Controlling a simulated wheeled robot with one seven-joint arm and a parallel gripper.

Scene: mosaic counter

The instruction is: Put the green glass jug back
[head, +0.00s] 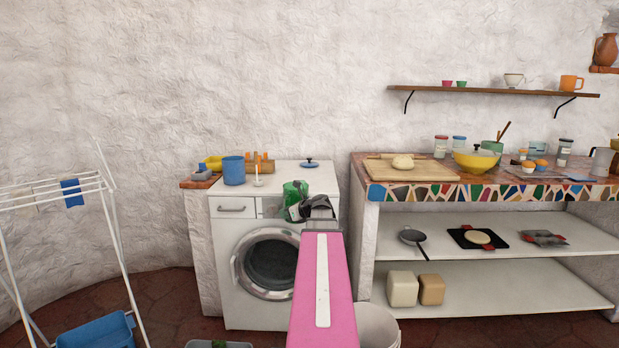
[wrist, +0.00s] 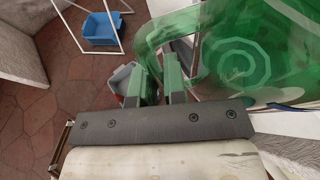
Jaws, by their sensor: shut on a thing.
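The green glass jug (head: 293,192) is in front of the washing machine's top right part in the head view, partly hidden by my gripper (head: 308,208). In the wrist view the see-through jug (wrist: 245,50) fills the upper right, with its handle at the upper middle. My gripper (wrist: 162,88) is shut on the jug's handle. Whether the jug's base touches the machine top cannot be told.
The washing machine (head: 232,283) has a blue pot (head: 234,171), a candle and a blue lid (head: 309,163) on top. A mosaic counter (head: 460,191) with a board, a yellow bowl (head: 475,161) and jars stands to the right. A drying rack (head: 75,203) stands left; a white bucket (head: 378,325) is below.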

